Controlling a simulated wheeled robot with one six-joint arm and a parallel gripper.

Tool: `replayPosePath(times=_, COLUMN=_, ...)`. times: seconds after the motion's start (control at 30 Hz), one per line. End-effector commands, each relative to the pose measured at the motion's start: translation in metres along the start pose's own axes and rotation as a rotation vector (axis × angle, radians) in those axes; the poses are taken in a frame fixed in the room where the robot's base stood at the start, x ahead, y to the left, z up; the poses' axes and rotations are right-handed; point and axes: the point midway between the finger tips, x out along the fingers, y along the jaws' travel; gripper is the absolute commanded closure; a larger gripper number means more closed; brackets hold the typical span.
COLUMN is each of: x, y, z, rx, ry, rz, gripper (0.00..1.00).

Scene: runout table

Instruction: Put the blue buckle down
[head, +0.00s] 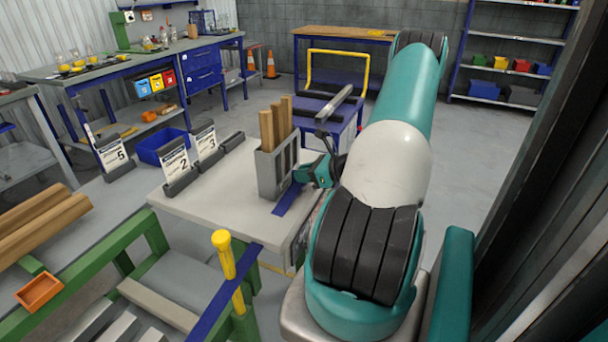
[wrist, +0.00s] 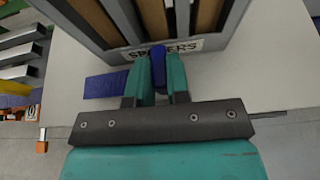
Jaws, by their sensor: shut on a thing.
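My gripper (wrist: 158,88) is shut on the blue buckle (wrist: 158,56), which shows as a small blue piece between the teal fingertips in the wrist view. The fingers hide most of it. In the head view my gripper (head: 304,174) is low over the right side of the pale table (head: 208,200); the buckle cannot be made out there. I cannot tell whether the buckle touches the tabletop. A flat blue strip (wrist: 105,85) lies on the table left of the fingers in the wrist view; it also shows below my gripper in the head view (head: 288,200).
A grey holder (head: 271,176) labelled SPACERS, with upright wooden slats, stands right in front of my fingertips. Card stands (head: 178,167) and a blue bin (head: 160,146) are to the left. The table's middle is clear. A yellow-capped post (head: 223,254) stands near the front edge.

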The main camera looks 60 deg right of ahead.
Motion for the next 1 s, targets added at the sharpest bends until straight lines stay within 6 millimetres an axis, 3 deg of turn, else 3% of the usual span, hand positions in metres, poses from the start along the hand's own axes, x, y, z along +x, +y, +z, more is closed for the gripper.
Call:
replayPosePath(times=0.4, x=0.003, y=0.000, z=-0.007, rx=0.000, ry=-0.001, rz=0.000, gripper=1.00)
replayPosePath(times=0.43, x=0.003, y=0.000, z=-0.007, rx=0.000, ry=0.000, rz=0.000, gripper=0.79)
replayPosePath(times=0.53, x=0.003, y=0.000, z=-0.006, rx=0.000, ry=0.000, rz=0.000, gripper=0.58)
replayPosePath(times=0.87, x=0.001, y=0.000, z=-0.002, rx=-0.002, ry=0.000, rz=-0.001, gripper=0.58)
replayPosePath(times=1.0, x=-0.018, y=-0.001, z=-0.005, rx=0.000, ry=0.000, rz=-0.005, gripper=0.58)
